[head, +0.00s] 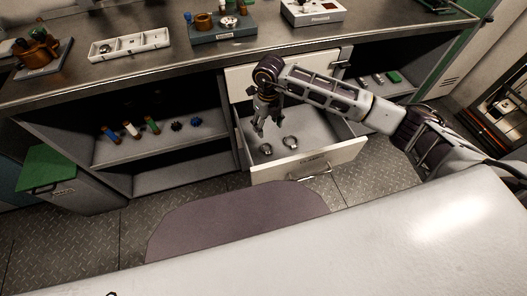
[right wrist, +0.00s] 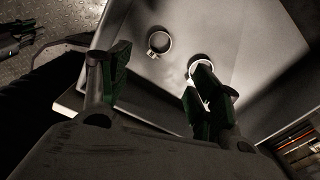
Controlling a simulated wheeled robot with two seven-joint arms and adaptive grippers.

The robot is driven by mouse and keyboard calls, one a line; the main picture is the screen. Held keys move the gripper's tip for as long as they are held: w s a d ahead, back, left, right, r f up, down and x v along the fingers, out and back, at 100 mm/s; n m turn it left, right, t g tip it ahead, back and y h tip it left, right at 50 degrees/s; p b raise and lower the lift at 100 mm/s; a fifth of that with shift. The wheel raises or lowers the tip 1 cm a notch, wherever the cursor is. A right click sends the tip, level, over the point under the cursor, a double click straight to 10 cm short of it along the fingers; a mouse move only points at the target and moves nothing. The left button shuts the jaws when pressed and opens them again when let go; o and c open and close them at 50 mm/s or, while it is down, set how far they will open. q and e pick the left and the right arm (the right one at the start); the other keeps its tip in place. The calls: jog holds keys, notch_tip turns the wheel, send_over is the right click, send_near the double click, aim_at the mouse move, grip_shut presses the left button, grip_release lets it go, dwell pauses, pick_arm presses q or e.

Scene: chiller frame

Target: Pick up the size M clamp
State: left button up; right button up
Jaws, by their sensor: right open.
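Two round metal ring clamps lie in an open drawer (head: 325,160). One clamp (head: 266,149) is at the left and the other (head: 290,142) is to its right. I cannot read which is size M. My right gripper (head: 264,122) points down into the drawer, open and empty, above and behind the left clamp. In the right wrist view, its green-padded fingers (right wrist: 160,92) are spread apart. One clamp (right wrist: 158,41) shows whole beyond the gap; the other (right wrist: 199,66) is partly hidden by the right-hand finger. My left gripper is not clearly in view.
The drawer front with its handle (head: 310,173) sticks out from the bench. The worktop carries a white tray (head: 130,44), a grey holder (head: 222,27) and a white box (head: 314,11). A pale surface (head: 340,235) fills the foreground.

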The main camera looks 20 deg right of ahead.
dwell(0.3)
jog(key=b, duration=0.1)
send_near(267, 151)
jog(key=shift+w+d+f, duration=0.1)
jog(key=shift+w+f, duration=0.05)
jog(key=shift+w, duration=0.1)
jog(key=shift+f, duration=0.75)
pick_arm(q)
jog(key=r, duration=0.2)
jog(key=d+r, duration=0.1)
jog(key=r, duration=0.1)
jog(key=shift+w+r, duration=0.15)
jog(key=shift+r, duration=0.2)
jog(key=shift+s+f, duration=0.2)
jog(key=shift+f, duration=0.05)
pick_arm(e)
jog(key=shift+f, duration=0.1)
jog(key=shift+s+f+b, duration=0.1)
jog(key=shift+f+b, duration=0.25)
jog(key=shift+f, duration=0.25)
notch_tip(267, 151, down, 3)
jog(key=shift+f+b, duration=0.2)
jog(key=shift+b, duration=0.2)
jog(key=shift+f, duration=0.2)
pick_arm(q)
jog(key=r, duration=0.2)
jog(key=shift+w+d+r, duration=0.25)
jog(key=shift+r, duration=0.05)
